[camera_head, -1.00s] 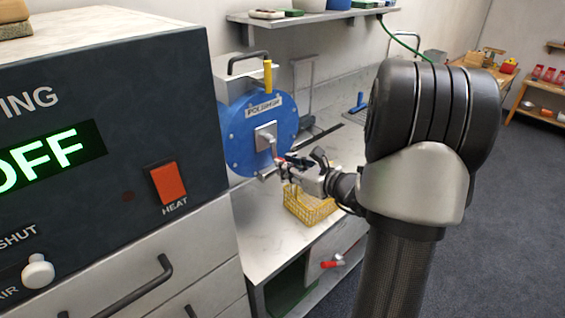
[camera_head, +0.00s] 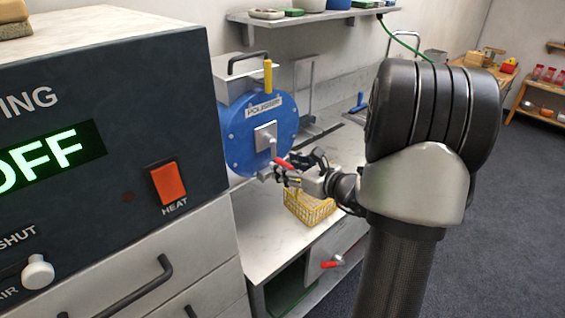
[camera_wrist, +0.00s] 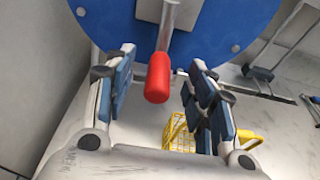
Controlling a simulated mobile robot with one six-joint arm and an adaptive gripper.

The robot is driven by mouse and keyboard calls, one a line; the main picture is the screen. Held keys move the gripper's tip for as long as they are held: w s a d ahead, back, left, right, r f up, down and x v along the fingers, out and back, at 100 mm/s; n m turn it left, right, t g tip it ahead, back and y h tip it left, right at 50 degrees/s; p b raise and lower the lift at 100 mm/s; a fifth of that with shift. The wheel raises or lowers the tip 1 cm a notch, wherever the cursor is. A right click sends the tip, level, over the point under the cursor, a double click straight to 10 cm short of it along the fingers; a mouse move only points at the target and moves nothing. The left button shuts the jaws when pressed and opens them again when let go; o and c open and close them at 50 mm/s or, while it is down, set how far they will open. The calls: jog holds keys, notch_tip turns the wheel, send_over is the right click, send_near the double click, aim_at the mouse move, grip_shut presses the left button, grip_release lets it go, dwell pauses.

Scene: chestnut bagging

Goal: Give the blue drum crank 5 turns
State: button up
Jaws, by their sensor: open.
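The blue polisher drum (camera_head: 240,135) stands on the counter with a square grey plate (camera_head: 265,137) on its face. Its crank has a grey shaft and a red handle (camera_head: 284,163); the red handle also shows in the wrist view (camera_wrist: 158,78). My gripper (camera_head: 284,178) is at the handle, below the plate. In the wrist view my gripper's open fingers (camera_wrist: 160,90) stand on either side of the red handle, with a visible gap on both sides.
A yellow basket (camera_head: 310,208) sits on the counter (camera_head: 262,235) below my gripper. A dark roaster panel (camera_head: 120,130) with a red heat switch (camera_head: 167,183) fills the left. A red-handled lever (camera_head: 332,262) is on the counter front.

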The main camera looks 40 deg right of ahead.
jog(key=s, duration=0.9)
jog(key=shift+d, duration=0.35)
